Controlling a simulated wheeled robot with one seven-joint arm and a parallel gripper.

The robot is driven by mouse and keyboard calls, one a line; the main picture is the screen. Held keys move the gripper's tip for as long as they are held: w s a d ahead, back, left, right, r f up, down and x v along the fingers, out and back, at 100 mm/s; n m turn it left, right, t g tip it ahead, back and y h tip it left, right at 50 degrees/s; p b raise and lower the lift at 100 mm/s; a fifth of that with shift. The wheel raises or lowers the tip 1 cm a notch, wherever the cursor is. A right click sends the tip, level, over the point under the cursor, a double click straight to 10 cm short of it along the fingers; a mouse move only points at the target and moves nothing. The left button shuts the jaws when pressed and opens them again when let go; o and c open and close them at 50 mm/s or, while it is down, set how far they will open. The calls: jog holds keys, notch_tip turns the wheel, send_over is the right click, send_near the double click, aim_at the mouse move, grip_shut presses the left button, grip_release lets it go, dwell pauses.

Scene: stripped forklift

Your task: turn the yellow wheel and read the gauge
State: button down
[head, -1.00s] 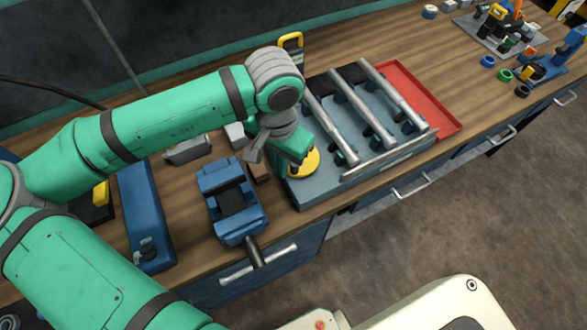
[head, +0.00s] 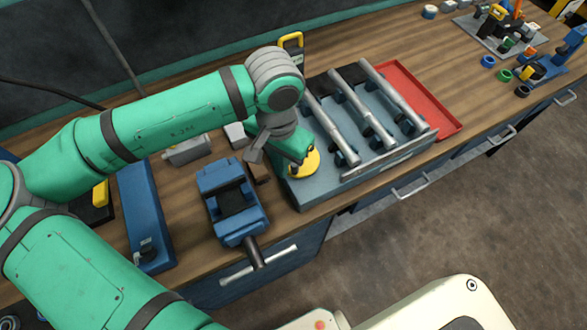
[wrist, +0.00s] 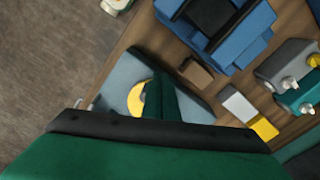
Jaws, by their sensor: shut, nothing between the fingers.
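The yellow wheel (head: 311,164) sits at the near left end of the grey-blue bench fixture (head: 320,187). My gripper (head: 298,168) points down at the wheel's left side and covers part of it. In the wrist view the yellow wheel (wrist: 137,102) shows as a curved edge beside my dark green gripper fingers (wrist: 158,88). The fingers are shut together with nothing between them. They overlap the wheel in both views, and I cannot tell whether they touch it. I cannot make out a gauge face in either view.
A blue vise (head: 232,200) stands close left of the fixture, with a brown block (head: 258,172) between. Metal bars (head: 362,118) lie across the fixture, and a red tray (head: 425,100) is behind it. Bare wooden bench (head: 440,55) shows toward the back.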

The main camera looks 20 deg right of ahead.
jog(key=shift+f, duration=0.1)
dwell(0.5)
jog(key=shift+s+f, duration=0.1)
jog(key=shift+f, duration=0.9)
jog(key=shift+d, duration=0.15)
